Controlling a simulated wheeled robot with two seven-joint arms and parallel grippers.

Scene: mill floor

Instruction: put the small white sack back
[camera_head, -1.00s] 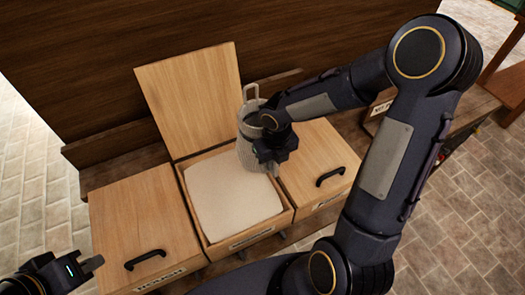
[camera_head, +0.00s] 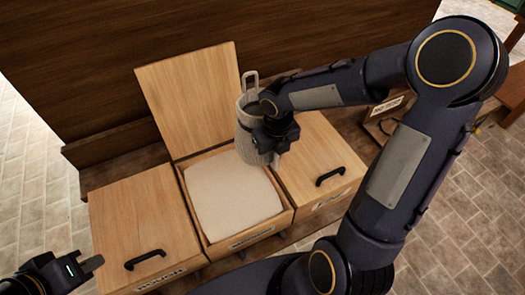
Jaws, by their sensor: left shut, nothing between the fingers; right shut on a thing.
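My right gripper (camera_head: 265,145) is shut on a pale grey ribbed container (camera_head: 249,125) with an upright loop handle. It holds the container upright at the back right corner of the open middle bin (camera_head: 254,236); whether it touches the bin cannot be told. The bin is filled with a smooth off-white mass (camera_head: 230,198); I cannot tell whether this is loose contents or a sack. No separate small white sack is clearly recognisable.
The middle bin's lid (camera_head: 190,98) stands open at the back. The left bin (camera_head: 140,220) and right bin (camera_head: 318,165) have closed lids with black handles. A dark wooden wall (camera_head: 200,40) rises behind. Brick floor (camera_head: 475,200) lies free at the right.

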